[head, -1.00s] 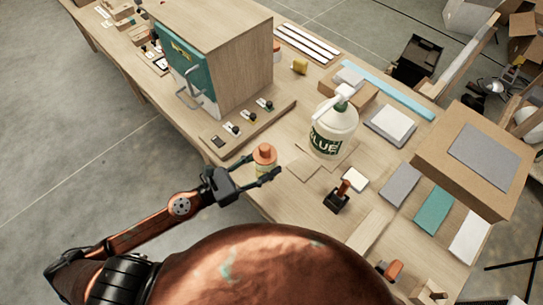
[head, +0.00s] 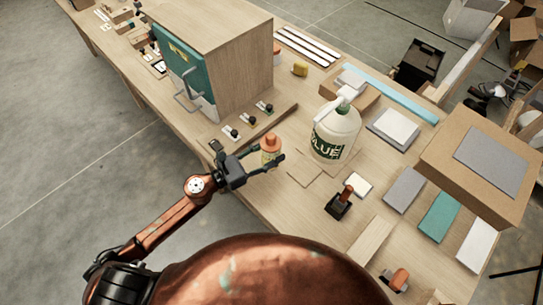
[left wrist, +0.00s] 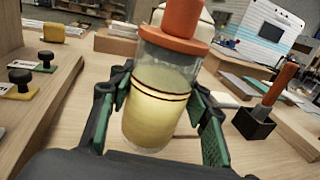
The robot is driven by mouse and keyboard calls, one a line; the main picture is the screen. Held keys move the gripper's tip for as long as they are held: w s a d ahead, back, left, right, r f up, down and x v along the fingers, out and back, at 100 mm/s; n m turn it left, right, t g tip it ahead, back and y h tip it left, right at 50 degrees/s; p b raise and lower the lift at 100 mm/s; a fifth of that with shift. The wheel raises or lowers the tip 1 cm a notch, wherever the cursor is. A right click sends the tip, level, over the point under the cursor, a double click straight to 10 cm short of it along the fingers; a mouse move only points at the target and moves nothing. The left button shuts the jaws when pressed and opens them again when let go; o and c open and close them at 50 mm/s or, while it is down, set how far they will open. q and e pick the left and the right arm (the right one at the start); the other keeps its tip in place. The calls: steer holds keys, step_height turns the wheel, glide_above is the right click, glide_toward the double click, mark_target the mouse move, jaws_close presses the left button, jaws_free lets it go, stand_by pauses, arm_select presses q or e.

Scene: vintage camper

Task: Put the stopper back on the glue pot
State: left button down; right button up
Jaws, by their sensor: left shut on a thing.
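A small clear glass pot (left wrist: 152,118) with yellow glue in it stands upright, and an orange stopper (left wrist: 172,32) sits on its top. In the head view the pot (head: 268,157) and its orange stopper (head: 271,141) are near the table's front edge. My left gripper (head: 266,161) is shut on the glass pot. In the left wrist view its fingers lie on both sides of the pot's body, below the stopper. I cannot tell whether the pot's base touches the table. My right gripper is not in view.
A large white GLUE bottle (head: 334,132) stands right of the pot. A wooden cabinet (head: 235,70) and a board with several black knobs (head: 285,111) are behind left. Flat coloured sheets lie at right.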

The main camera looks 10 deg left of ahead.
arm_select(q)
steer(key=shift+w+f+b, duration=0.15)
steer(key=shift+f+b, duration=0.05)
steer(key=shift+f, duration=0.75)
steer(key=shift+w+f+b, duration=0.15)
steer(key=shift+f+b, duration=0.05)
steer(key=shift+f, duration=0.7)
steer(key=shift+f, duration=0.15)
steer(key=c, duration=1)
jaws_free()
steer(key=shift+c, duration=0.2)
steer(key=b+v, duration=0.2)
steer(key=v, duration=1)
